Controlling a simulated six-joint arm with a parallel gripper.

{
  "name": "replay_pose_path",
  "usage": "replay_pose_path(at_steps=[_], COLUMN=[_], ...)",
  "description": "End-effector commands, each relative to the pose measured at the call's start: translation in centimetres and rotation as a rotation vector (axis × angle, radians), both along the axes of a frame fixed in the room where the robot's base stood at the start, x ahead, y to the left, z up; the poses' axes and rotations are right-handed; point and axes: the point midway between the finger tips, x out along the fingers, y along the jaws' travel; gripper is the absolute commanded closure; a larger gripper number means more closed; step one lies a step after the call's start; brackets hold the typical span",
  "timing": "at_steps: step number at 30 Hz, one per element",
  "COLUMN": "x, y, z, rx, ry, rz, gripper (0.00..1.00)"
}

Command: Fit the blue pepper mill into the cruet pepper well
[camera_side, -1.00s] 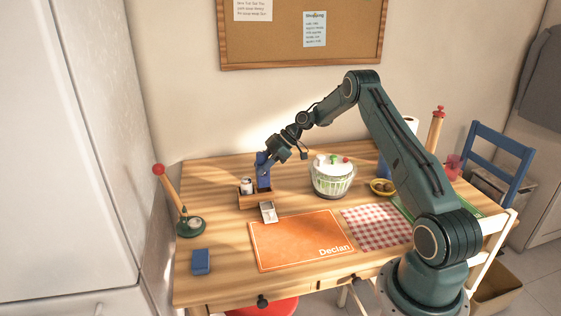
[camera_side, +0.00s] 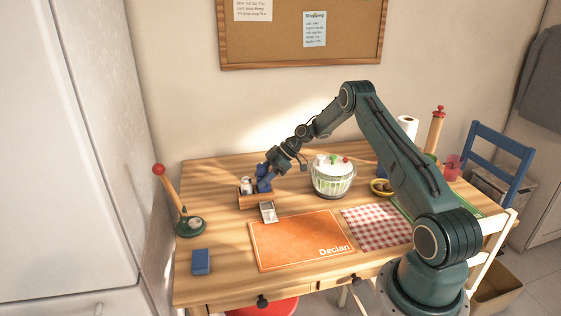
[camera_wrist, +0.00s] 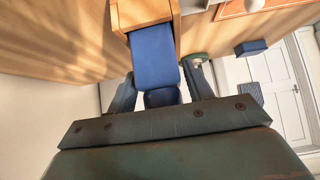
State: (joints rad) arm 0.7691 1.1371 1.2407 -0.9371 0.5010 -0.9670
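The blue pepper mill (camera_side: 264,183) is at the right part of the small wooden cruet (camera_side: 253,203), its lower end down at the holder. It looks tilted; the well is hidden, so I cannot tell how deep it sits. My gripper (camera_side: 268,170) reaches down from the upper right at a slant. A jar with a pale rim (camera_side: 247,184) stands in the cruet's left part.
A small grey-white item (camera_side: 268,212) lies just in front of the cruet. A salad spinner (camera_side: 333,178) stands to the right. An orange mat (camera_side: 300,242) lies in front.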

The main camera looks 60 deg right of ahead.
Motion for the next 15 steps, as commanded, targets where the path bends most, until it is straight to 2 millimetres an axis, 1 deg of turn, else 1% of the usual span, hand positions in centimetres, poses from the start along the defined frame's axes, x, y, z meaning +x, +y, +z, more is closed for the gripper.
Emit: replay_pose_path(at_steps=[10, 15], x=[0.0, -0.11], y=[0.0, -0.11], z=[0.06, 0.5], rx=[0.0, 0.0], ry=[0.0, 0.0], rz=[0.0, 0.0], gripper=[0.38, 0.38])
